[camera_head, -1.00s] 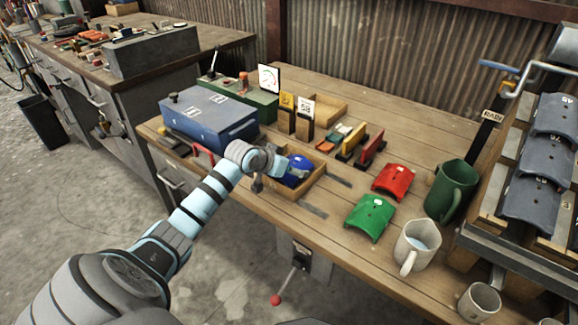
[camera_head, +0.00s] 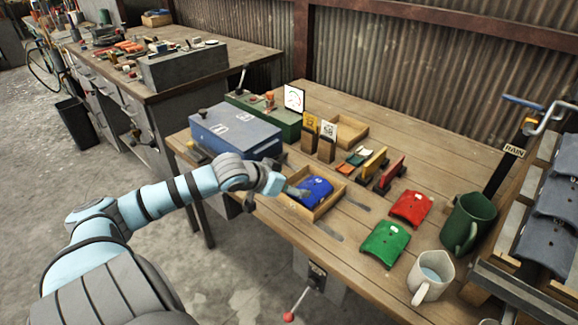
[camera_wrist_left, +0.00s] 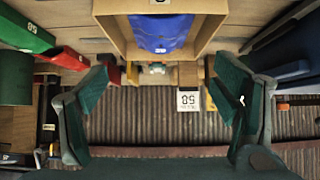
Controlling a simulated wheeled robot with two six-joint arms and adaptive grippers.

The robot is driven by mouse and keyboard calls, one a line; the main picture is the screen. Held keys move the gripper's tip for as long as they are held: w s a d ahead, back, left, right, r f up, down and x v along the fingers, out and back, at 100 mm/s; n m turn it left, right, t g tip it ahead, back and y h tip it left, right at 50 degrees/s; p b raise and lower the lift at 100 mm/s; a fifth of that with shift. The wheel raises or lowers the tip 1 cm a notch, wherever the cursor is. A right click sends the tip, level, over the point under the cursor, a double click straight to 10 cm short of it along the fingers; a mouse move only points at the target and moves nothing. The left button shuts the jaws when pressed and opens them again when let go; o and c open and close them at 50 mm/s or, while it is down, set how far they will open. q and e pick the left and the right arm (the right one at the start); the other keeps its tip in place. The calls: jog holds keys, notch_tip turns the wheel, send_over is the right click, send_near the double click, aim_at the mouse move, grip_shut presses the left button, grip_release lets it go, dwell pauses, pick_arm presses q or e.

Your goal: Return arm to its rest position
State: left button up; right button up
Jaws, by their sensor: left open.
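My left arm comes in from the left in the head view, and its gripper (camera_head: 286,189) is at the near left edge of a small wooden tray (camera_head: 329,205). A blue curved piece (camera_head: 314,190) lies in that tray. In the left wrist view the two dark green fingers of the left gripper (camera_wrist_left: 160,105) are spread wide with nothing between them. The blue piece (camera_wrist_left: 162,32) and the tray (camera_wrist_left: 208,30) show beyond the fingers, apart from them. My right gripper is not in either view.
A red piece (camera_head: 411,208) and a green piece (camera_head: 385,243) lie on the wooden bench. A blue box (camera_head: 236,130) stands behind the gripper. A green mug (camera_head: 468,222) and a white mug (camera_head: 430,275) stand at the right. A red-knobbed lever (camera_head: 290,316) sticks out at the bench front.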

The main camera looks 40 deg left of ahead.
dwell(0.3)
pick_arm(q)
jog(key=s+d+f+m+g, duration=0.2)
jog(key=s+d+f+g, duration=0.1)
jog(key=s+d+f, duration=0.75)
jog(key=s+d+f+n+g, duration=0.1)
jog(key=s+d+f+g, duration=0.2)
jog(key=s, duration=0.5)
jog(key=s+d+f, duration=0.2)
jog(key=s+d, duration=0.3)
jog(key=s, duration=0.2)
notch_tip(320, 180, down, 16)
jog(key=a+g+p, duration=0.2)
jog(key=a+p, duration=0.1)
jog(key=s+f+p, duration=0.3)
jog(key=s+f, duration=0.7)
jog(key=s, duration=0.5)
jog(key=shift+f+g+y, duration=0.3)
jog(key=shift+g, duration=0.1)
jog(key=shift+a, duration=0.1)
